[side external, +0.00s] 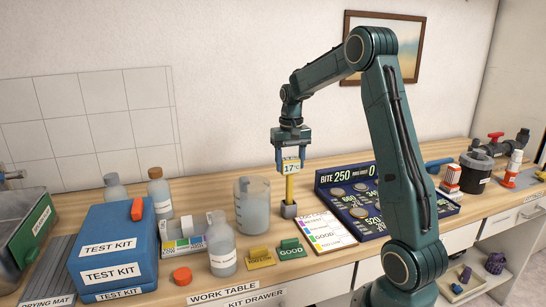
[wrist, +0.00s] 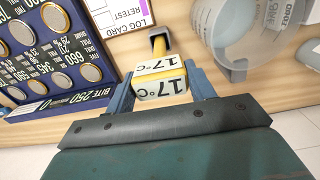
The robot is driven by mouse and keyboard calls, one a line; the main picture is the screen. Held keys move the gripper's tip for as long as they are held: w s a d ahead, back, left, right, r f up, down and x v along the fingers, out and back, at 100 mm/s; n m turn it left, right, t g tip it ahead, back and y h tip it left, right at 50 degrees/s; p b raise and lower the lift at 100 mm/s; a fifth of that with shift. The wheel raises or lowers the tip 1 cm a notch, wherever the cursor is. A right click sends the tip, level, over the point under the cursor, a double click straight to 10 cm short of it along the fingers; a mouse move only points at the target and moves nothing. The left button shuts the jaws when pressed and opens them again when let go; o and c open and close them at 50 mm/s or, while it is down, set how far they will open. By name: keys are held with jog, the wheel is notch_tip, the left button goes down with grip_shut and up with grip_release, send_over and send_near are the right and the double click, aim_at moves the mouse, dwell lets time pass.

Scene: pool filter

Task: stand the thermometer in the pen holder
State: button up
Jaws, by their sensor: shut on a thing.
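The thermometer has a yellow stem (side external: 289,187) and a head reading 17°C (side external: 291,166). My gripper (side external: 291,162) is shut on the head, one finger on each side, and the stem hangs about upright. The head also shows between the fingers in the wrist view (wrist: 160,83). The pen holder (side external: 289,210) is a small grey square cup on the table, straight below. The stem's lower end meets its opening in both views; how deep it sits inside is hidden. The holder also shows in the wrist view (wrist: 158,34).
A glass beaker (side external: 252,205) stands close left of the holder. A dark blue coin board (side external: 372,200) and a log card (side external: 325,230) lie to the right. Bottles and a blue test kit (side external: 112,245) are further left.

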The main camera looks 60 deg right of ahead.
jog(key=shift+f, duration=0.35)
dwell(0.4)
jog(key=o, duration=1.5)
jog(key=shift+r, duration=4.45)
jog(key=shift+a+r, duration=0.1)
